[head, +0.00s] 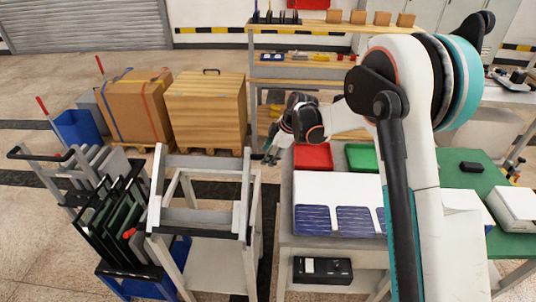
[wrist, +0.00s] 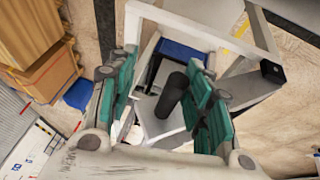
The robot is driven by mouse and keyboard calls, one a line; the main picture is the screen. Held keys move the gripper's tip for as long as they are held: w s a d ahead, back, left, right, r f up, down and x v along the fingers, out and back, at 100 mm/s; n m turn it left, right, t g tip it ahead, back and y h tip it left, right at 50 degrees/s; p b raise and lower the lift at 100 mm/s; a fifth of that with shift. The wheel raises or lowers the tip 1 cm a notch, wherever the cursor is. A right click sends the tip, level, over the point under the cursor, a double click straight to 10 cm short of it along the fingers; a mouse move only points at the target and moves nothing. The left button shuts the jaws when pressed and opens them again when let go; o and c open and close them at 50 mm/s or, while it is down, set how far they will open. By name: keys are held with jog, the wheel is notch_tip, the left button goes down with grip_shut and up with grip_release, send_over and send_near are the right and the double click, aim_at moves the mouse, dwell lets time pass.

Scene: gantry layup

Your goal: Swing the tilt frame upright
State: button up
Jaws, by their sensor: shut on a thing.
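The tilt frame (head: 205,161) is a pale grey rectangular frame on a white stand, left of centre in the head view. It leans at an angle above the stand. Its pale bars (wrist: 200,27) also show in the wrist view. My gripper (head: 271,155) is at the frame's upper right corner. In the wrist view my gripper's teal fingers (wrist: 165,98) lie on both sides of a dark cylindrical handle (wrist: 174,92), and it is shut on this handle.
A rack of dark panels (head: 110,215) stands close left of the frame. A worktable (head: 285,215) with blue panels and red and green trays stands close right. Wooden crates (head: 207,110) stand behind on the floor. A blue bin (head: 77,130) is at the far left.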

jog(key=s+p+v, duration=0.1)
jog(key=p+v, duration=0.2)
jog(key=v, duration=0.6)
jog(key=shift+s+d+r+p, duration=0.15)
jog(key=shift+s+p, duration=0.25)
dwell(0.4)
dwell(0.4)
